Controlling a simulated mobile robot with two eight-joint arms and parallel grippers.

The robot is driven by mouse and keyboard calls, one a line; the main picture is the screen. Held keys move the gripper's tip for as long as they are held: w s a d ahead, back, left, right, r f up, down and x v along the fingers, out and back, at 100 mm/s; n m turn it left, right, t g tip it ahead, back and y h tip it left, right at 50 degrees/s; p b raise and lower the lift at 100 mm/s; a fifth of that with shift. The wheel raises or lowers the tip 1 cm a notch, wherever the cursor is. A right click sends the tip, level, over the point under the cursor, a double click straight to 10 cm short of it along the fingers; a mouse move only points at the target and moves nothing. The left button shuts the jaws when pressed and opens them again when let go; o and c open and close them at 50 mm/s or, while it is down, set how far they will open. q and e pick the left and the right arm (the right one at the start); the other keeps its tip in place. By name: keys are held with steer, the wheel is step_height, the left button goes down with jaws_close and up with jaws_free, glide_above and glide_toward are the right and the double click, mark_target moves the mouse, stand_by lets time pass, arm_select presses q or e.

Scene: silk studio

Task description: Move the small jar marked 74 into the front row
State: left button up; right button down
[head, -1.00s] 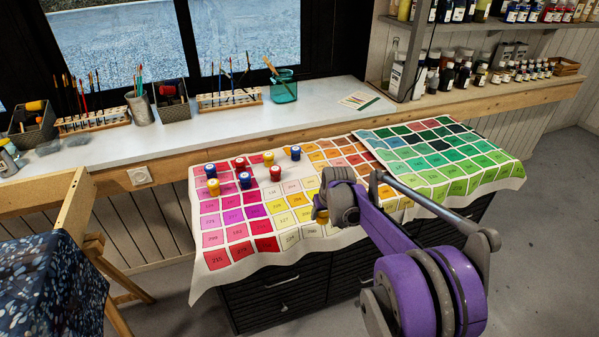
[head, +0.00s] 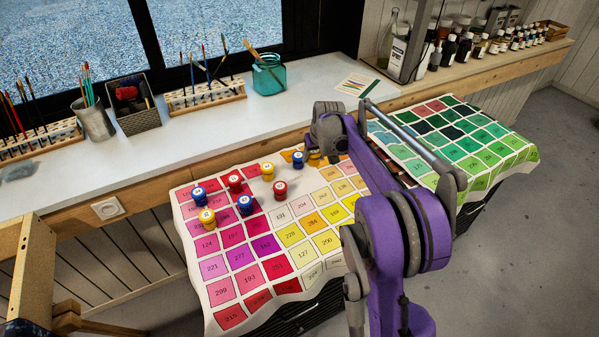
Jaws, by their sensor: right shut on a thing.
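My right gripper (head: 317,153) is shut at the back edge of the colour chart cloth (head: 291,287), close beside the blue jar (head: 298,160) at the right end of the back row. What it holds is mostly hidden behind the gripper; a yellow jar showed there earlier. The back row also has a blue jar (head: 200,196), a red jar (head: 235,183) and a yellow jar (head: 267,171). The front row has a yellow jar (head: 207,217), a blue jar (head: 245,205) and a red jar (head: 280,190). Lid numbers are too small to read. My left gripper is out of view.
The white sill (head: 215,128) behind carries brush racks (head: 205,95), a dark basket (head: 135,105) and a teal jar (head: 269,77). Bottles stand on the right shelf (head: 480,62). The chart is bare in front of the jars. A wooden frame (head: 30,262) stands at left.

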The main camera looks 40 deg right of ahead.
steer(key=shift+w+f, duration=0.15)
steer(key=shift+w, duration=0.05)
glide_above(311, 181)
steer(key=s, duration=0.2)
steer(key=f, duration=0.5)
steer(key=shift+w+a+f, duration=0.1)
steer(key=shift+w+a, duration=0.1)
steer(key=shift+a, duration=0.05)
steer(key=shift+w+f+b, duration=0.1)
steer(key=shift+f+b, duration=0.25)
steer(key=shift+f, duration=1.8)
steer(key=shift+f, duration=0.15)
steer(key=shift+c, duration=1.1)
jaws_free()
